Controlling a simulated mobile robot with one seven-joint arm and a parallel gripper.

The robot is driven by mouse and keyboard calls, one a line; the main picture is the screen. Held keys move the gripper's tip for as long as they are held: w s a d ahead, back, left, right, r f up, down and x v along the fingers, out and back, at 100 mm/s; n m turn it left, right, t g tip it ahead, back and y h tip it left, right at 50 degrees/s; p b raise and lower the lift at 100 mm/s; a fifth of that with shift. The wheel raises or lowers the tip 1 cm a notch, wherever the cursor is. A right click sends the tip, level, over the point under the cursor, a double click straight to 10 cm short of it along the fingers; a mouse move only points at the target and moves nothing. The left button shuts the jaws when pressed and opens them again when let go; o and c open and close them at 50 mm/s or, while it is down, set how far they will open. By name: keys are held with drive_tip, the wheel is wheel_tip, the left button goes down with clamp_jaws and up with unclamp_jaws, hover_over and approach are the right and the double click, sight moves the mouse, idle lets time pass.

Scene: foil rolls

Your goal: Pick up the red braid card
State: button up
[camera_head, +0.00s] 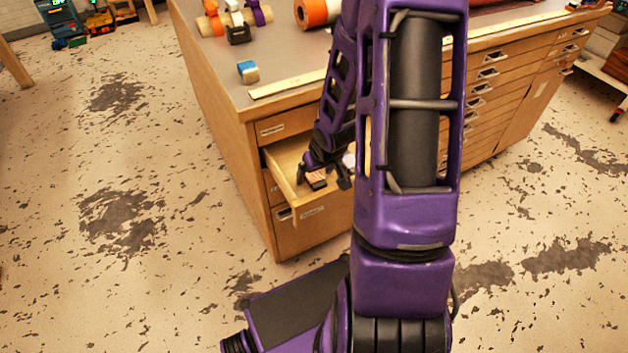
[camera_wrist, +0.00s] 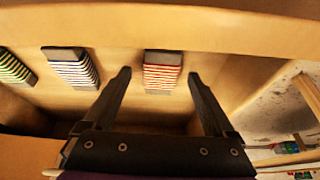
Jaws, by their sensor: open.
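The red braid card (camera_wrist: 162,72), a dark card wound with red and white stripes, lies in the open drawer in the wrist view. In the head view a small reddish striped item (camera_head: 316,179) shows in the drawer by my gripper (camera_head: 325,178). In the wrist view my gripper (camera_wrist: 159,76) is open, with one fingertip to each side of the red braid card. Gaps show between the card and both fingers. How high the fingertips are above the drawer floor I cannot tell.
The wooden drawer (camera_head: 281,166) stands open from the cabinet, its walls close around my gripper. A navy-and-white striped card (camera_wrist: 72,68) and a green striped card (camera_wrist: 14,68) lie left of the red one. Rolls (camera_head: 318,12) lie on the cabinet top.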

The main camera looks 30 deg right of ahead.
drive_tip(key=shift+r, duration=0.1)
clamp_jaws()
idle(0.4)
